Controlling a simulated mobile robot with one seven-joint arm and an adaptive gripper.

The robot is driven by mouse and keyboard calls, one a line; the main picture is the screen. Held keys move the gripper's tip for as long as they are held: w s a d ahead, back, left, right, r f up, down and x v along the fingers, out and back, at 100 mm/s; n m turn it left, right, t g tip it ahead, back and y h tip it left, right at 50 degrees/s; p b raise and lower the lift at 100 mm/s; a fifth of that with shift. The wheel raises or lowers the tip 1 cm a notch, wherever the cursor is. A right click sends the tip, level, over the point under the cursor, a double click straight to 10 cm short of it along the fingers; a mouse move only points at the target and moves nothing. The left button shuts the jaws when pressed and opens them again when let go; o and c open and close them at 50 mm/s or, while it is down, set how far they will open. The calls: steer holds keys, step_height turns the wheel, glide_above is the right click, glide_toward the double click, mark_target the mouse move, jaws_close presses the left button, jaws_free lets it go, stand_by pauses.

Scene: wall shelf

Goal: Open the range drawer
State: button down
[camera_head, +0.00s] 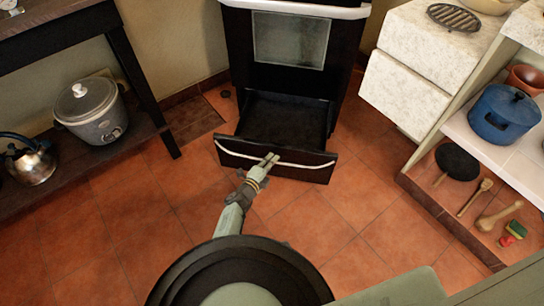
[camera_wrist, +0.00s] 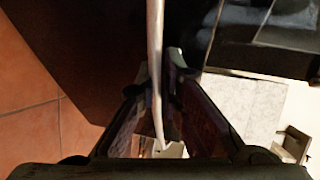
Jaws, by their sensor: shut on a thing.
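The range (camera_head: 292,60) is black with a white oven handle and a window. Its bottom drawer (camera_head: 313,171) is pulled out and its dark inside shows empty. A long white handle (camera_head: 230,153) runs across the drawer front. My gripper (camera_head: 270,160) is at the middle of this handle. In the wrist view the two fingers of my gripper (camera_wrist: 160,85) are shut on the white handle (camera_wrist: 155,40), which passes between them. The wrist view shows the dark drawer front (camera_wrist: 75,45) beside the handle.
Tiled floor (camera_head: 150,210) is clear in front of the range. A dark table with a lower shelf stands left, with a rice cooker (camera_head: 90,110) and a kettle (camera_head: 30,163). At right are white cabinets (camera_head: 405,90) and a shelf with a blue pot (camera_head: 503,115) and utensils.

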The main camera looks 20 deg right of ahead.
steer(key=c, duration=1.7)
jaws_free()
steer(key=v, duration=0.7)
steer(key=shift+s+a, duration=0.15)
steer(key=shift+a, duration=0.05)
